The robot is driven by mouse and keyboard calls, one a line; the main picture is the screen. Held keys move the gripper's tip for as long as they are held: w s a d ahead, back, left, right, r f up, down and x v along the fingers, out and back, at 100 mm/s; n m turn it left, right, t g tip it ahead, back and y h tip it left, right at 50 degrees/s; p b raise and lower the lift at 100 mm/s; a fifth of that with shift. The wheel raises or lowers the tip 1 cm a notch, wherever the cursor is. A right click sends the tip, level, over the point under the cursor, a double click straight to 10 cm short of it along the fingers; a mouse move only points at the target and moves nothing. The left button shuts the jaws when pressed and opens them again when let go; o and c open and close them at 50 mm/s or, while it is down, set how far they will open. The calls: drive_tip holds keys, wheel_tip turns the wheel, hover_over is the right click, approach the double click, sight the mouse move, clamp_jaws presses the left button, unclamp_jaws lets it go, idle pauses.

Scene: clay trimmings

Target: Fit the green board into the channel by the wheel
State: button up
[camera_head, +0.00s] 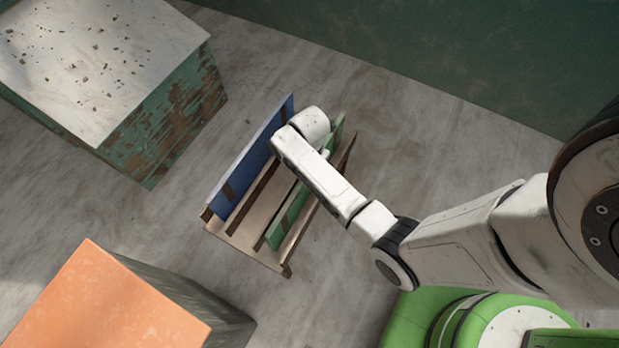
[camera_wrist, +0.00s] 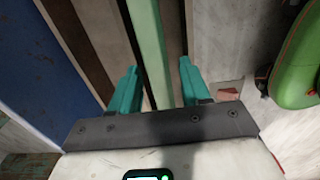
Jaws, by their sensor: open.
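The green board (camera_head: 284,222) stands on edge in a wooden rack (camera_head: 258,253) on the floor, to the right of a blue board (camera_head: 240,172). In the wrist view the green board (camera_wrist: 149,45) runs up the middle between the two teal fingers of my gripper (camera_wrist: 157,82). My gripper is open, with one finger on each side of the board; I cannot tell whether either touches it. In the head view my arm covers the rack's upper middle and hides the fingers. I cannot make out a wheel or a channel beside one.
A block with a pale, crumb-strewn top (camera_head: 100,65) stands at the upper left. An orange-topped block (camera_head: 105,305) stands at the lower left. A dark green wall (camera_head: 440,45) runs along the back. Grey floor (camera_head: 400,130) is clear right of the rack.

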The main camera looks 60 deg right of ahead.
drive_tip(key=shift+c, duration=0.3)
clamp_jaws()
idle(1.1)
